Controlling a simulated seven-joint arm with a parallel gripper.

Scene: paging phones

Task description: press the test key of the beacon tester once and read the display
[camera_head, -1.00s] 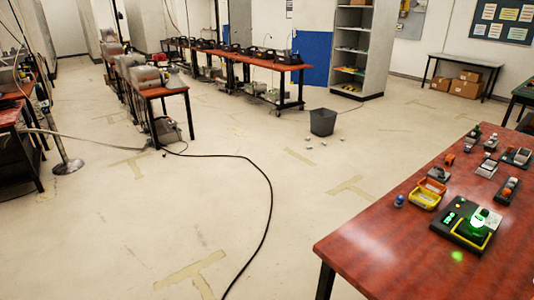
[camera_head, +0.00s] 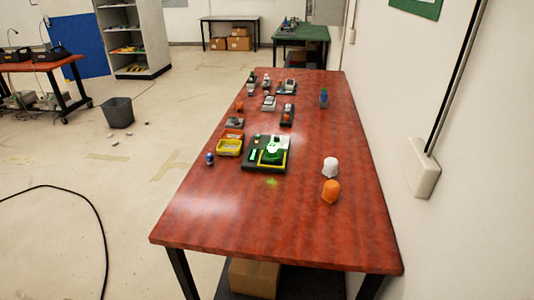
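The likely beacon tester (camera_head: 250,162) is a dark box on the red table, left of the table's middle. A bright green glow (camera_head: 271,152) sits on its right part, inside a yellow frame. Small green lit marks (camera_head: 256,138) show on its left part, too small to read. I cannot make out the test key. A green patch of light falls on the table just in front of the box. My gripper is not in view.
A yellow bin (camera_head: 229,148) and an orange one (camera_head: 233,134) stand left of the tester, with a small blue item (camera_head: 210,158). A white dome (camera_head: 330,167) and an orange dome (camera_head: 330,191) stand to the right. Several small devices stand behind. The table's front (camera_head: 260,225) is clear.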

